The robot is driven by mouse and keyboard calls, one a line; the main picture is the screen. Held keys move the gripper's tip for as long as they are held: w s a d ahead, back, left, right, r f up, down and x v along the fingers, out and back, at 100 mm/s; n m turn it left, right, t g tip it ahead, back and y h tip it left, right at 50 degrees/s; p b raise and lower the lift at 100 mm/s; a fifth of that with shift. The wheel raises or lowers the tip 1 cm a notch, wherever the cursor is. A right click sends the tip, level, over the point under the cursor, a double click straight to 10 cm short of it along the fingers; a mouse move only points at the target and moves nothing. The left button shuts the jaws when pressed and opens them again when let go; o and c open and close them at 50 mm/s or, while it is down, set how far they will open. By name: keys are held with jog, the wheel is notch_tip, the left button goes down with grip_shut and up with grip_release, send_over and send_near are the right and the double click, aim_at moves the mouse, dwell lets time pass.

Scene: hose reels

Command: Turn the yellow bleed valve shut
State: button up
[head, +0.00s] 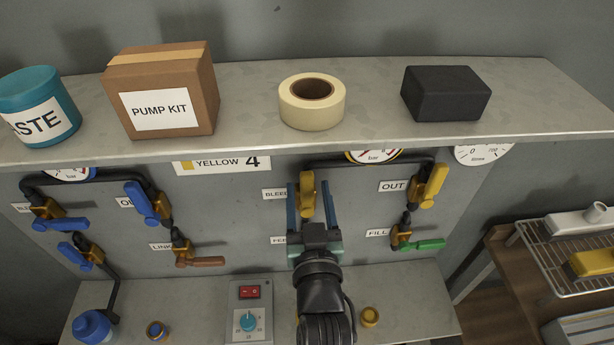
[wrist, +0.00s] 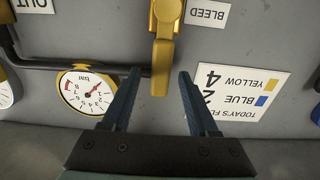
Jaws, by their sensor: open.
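The yellow bleed valve (head: 307,188) is on the grey panel, right of its partly covered BLEED label (head: 275,194). Its lever looks roughly upright in the head view. In the wrist view, which is upside down, the yellow lever (wrist: 162,65) reaches between my fingers, beside the BLEED label (wrist: 207,12). My gripper (head: 309,187) is open, with one blue finger on each side of the lever.
A yellow OUT lever (head: 434,186) and a green FILL lever (head: 423,245) are to the right. Blue levers (head: 141,201) and a brown LINK lever (head: 207,262) are to the left. A shelf (head: 245,130) overhangs the panel. A control box (head: 250,312) stands below.

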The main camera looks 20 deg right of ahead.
jog(key=shift+x, duration=1.25)
grip_shut()
dwell(0.6)
